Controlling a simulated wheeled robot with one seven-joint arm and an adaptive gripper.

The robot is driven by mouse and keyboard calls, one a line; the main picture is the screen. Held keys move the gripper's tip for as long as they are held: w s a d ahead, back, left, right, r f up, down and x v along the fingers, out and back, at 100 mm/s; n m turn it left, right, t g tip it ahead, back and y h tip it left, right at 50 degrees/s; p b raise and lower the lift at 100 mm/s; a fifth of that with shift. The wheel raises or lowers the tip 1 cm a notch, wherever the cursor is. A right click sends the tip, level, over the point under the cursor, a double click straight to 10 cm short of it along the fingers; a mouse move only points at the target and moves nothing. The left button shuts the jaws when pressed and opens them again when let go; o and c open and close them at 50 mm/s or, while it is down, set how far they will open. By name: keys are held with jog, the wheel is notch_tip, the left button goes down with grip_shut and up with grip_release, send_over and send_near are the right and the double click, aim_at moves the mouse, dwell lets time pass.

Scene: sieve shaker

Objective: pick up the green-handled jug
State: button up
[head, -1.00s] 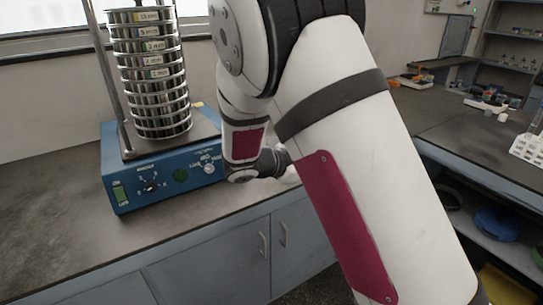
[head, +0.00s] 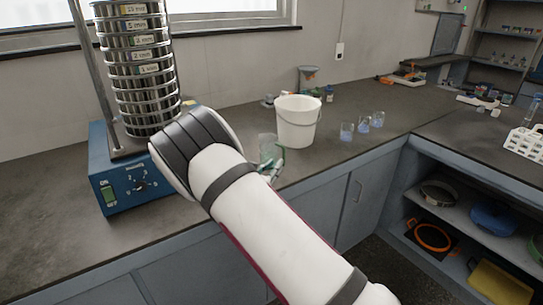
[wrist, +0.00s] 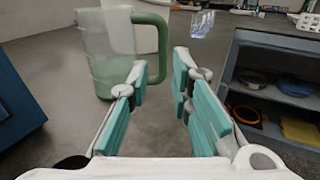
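The jug (wrist: 108,55) is clear with a green handle (wrist: 162,45); it stands upright on the counter at the upper left of the wrist view. In the head view a small part of the jug (head: 267,142) shows beyond my arm. My gripper (wrist: 165,75) is open, with its teal-padded fingers apart and nothing held. In the head view my gripper (head: 272,170) is mostly hidden behind my arm.
A white bucket (head: 298,125) stands right behind the jug. Glass beakers (head: 363,125) stand to its right. The blue sieve shaker (head: 112,190) with its sieve stack (head: 142,85) is on the left. The counter's front edge runs below my gripper; open shelves (head: 440,205) are at right.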

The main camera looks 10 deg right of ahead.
aim_at(284, 165)
jog(key=x, duration=0.7)
jog(key=shift+d+r, duration=0.25)
jog(key=shift+r, duration=0.1)
grip_shut()
